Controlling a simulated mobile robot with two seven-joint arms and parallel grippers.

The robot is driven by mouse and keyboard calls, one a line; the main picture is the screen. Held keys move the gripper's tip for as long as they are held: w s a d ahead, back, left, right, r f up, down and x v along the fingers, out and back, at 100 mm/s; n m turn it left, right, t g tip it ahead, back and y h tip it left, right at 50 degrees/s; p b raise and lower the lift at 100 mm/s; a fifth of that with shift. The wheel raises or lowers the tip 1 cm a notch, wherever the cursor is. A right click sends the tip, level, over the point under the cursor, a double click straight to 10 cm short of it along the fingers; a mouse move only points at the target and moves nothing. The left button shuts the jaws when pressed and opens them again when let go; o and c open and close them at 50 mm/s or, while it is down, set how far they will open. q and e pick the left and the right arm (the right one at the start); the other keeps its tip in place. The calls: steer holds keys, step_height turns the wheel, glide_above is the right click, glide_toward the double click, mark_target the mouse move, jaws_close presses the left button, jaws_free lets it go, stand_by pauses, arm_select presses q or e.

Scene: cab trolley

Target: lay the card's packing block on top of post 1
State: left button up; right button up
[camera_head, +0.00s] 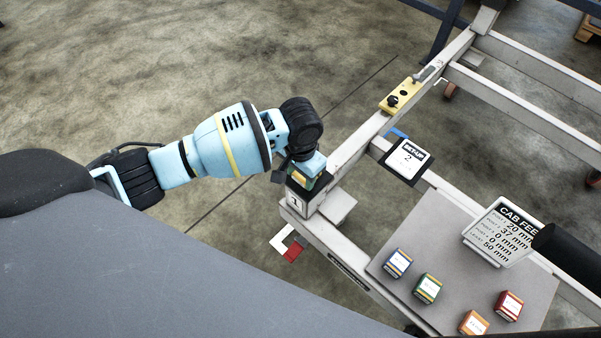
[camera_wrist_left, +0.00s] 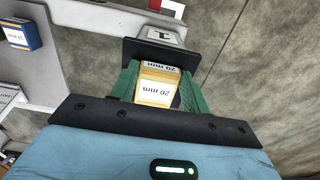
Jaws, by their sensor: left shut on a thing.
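My left gripper (camera_head: 303,176) is shut on a yellow block (camera_wrist_left: 156,88) marked 20 mm, held between two green fingers. The block also shows in the head view (camera_head: 299,178). Post 1 (camera_head: 296,203) is the trolley corner post with a "1" label, directly under the gripper. Its dark top plate (camera_wrist_left: 143,51) shows just beyond the block in the left wrist view. I cannot tell whether the block touches the plate. The card (camera_head: 503,232) stands on the grey tray and reads 20 mm on its first line, which seems to be for post 1.
The tray (camera_head: 440,222) carries blue (camera_head: 398,263), green (camera_head: 428,289), orange (camera_head: 473,323) and red (camera_head: 509,305) blocks. A yellow level-like tool (camera_head: 400,97) lies on the far rail. Open floor lies left of the trolley.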

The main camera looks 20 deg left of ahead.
mark_target(301, 178)
arm_select(q)
steer(key=o, duration=1)
steer(key=shift+f, duration=0.1)
steer(key=shift+r+p, duration=1.5)
steer(key=shift+r, duration=4.65)
steer(key=shift+s+f, duration=0.1)
